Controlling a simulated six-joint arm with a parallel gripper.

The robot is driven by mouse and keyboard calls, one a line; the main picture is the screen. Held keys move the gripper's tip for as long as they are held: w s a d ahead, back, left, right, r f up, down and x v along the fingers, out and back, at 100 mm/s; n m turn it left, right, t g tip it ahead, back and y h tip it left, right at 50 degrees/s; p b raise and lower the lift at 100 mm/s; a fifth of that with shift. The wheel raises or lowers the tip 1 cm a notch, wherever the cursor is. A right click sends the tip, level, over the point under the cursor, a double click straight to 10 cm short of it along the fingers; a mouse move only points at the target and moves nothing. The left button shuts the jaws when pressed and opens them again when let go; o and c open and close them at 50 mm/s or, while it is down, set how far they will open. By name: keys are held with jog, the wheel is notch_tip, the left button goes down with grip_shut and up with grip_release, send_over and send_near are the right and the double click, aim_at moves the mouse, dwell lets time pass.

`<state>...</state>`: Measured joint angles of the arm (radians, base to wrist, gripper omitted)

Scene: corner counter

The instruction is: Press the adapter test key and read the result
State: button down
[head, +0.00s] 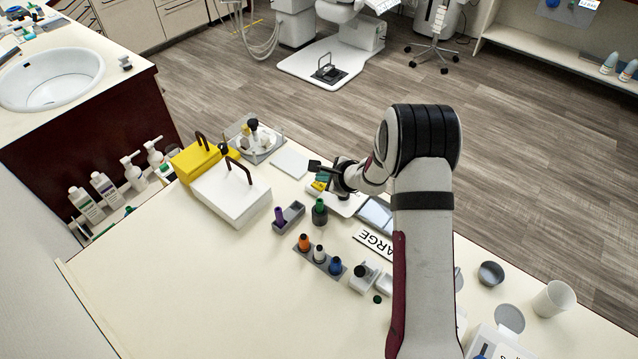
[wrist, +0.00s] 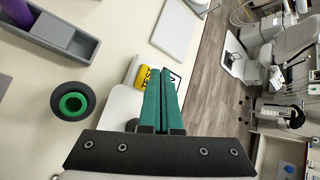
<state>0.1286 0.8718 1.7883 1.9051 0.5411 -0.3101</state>
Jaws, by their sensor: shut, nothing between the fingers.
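A white device (head: 345,205) stands near the far edge of the counter. In the wrist view the yellow part marked TEST (wrist: 147,76) shows beside my fingers, with the white device body (wrist: 122,105) below it; the yellow part also shows in the head view (head: 318,187). My gripper (wrist: 166,72) has green fingers, shut together and empty, over or beside the yellow part. Whether the fingertips touch it I cannot tell. A black adapter with a green ring (head: 319,212) stands upright near the device. Any result readout is hidden or unreadable.
A grey holder with a purple piece (head: 279,216), a rack with orange, white and blue pieces (head: 320,257), and a grey-screened panel (head: 376,214) stand close by. White and yellow boxes (head: 232,192) with handles are at left. The counter's front left is clear.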

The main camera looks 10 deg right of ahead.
aim_at(323, 187)
jog(key=shift+r, duration=0.2)
jog(key=shift+r, duration=2.45)
jog(key=s+a+r+n+g+y, duration=0.2)
jog(key=s+a+r+n, duration=0.2)
jog(key=s+r, duration=0.3)
jog(key=s+a+r+n+g+y, duration=0.1)
jog(key=s+a+r+n, duration=0.45)
jog(key=s, duration=0.25)
jog(key=s+d+n+g+h, duration=0.2)
jog(key=s+d+n, duration=0.1)
jog(key=s, duration=1)
jog(key=s+d+n+g+h, duration=0.3)
jog(key=s+d, duration=0.2)
jog(key=s, duration=0.8)
jog(key=shift+s, duration=0.4)
jog(key=shift+n, duration=0.25)
